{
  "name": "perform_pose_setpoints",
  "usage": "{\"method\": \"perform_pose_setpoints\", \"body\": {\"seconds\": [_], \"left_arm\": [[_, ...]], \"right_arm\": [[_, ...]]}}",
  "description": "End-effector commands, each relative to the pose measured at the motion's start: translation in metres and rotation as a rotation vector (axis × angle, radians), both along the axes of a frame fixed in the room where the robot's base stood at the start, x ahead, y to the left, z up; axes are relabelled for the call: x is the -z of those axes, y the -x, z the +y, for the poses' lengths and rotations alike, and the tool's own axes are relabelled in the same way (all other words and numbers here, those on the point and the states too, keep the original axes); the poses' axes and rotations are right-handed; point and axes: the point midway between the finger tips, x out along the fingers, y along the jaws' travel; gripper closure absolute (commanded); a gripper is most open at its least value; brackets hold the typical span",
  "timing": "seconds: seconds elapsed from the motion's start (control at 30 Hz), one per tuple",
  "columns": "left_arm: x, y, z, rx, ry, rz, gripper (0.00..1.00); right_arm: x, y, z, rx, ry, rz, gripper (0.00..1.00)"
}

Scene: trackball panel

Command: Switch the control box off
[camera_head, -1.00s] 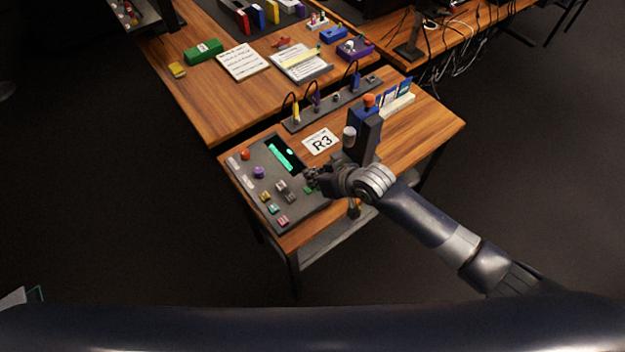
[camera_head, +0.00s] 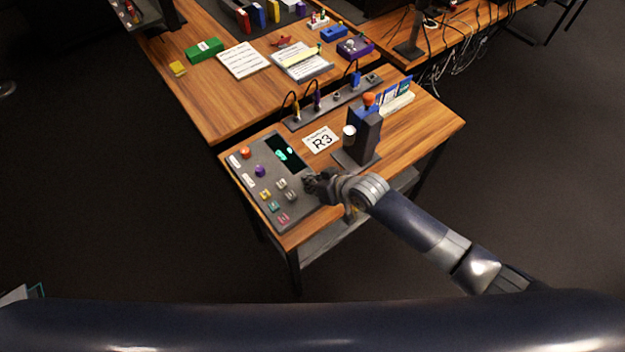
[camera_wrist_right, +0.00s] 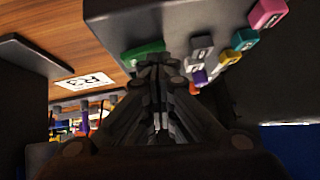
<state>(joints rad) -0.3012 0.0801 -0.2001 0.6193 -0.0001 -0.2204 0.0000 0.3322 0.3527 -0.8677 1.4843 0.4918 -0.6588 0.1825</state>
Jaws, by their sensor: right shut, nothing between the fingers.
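The control box is a grey panel (camera_head: 248,172) on the near wooden table. My right gripper (camera_head: 312,184) is shut and empty at the panel's right edge. In the right wrist view its fingertips (camera_wrist_right: 158,66) are right by a green key (camera_wrist_right: 142,53); I cannot tell whether they touch it. In the head view the gripper hides that key. My left gripper is out of view.
A dark upright block (camera_head: 363,135) with an orange top stands just behind my right gripper. An R3 card (camera_head: 320,139) lies beside the panel. A cable strip (camera_head: 334,101) runs along the back. Another table (camera_head: 200,95) adjoins behind.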

Motion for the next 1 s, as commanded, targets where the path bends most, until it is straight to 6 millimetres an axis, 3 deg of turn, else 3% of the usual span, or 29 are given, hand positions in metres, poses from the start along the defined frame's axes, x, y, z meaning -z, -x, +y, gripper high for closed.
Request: {"method": "perform_pose_setpoints", "body": {"seconds": [0.37,0.73,1.0], "left_arm": [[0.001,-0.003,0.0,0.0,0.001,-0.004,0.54],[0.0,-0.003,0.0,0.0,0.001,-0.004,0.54],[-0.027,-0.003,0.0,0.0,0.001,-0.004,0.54]], "right_arm": [[0.001,-0.009,-0.014,0.002,0.007,0.003,1.0],[-0.001,-0.009,-0.014,0.001,0.005,0.003,1.0],[-0.029,-0.012,-0.015,0.004,0.003,0.001,1.0]]}}
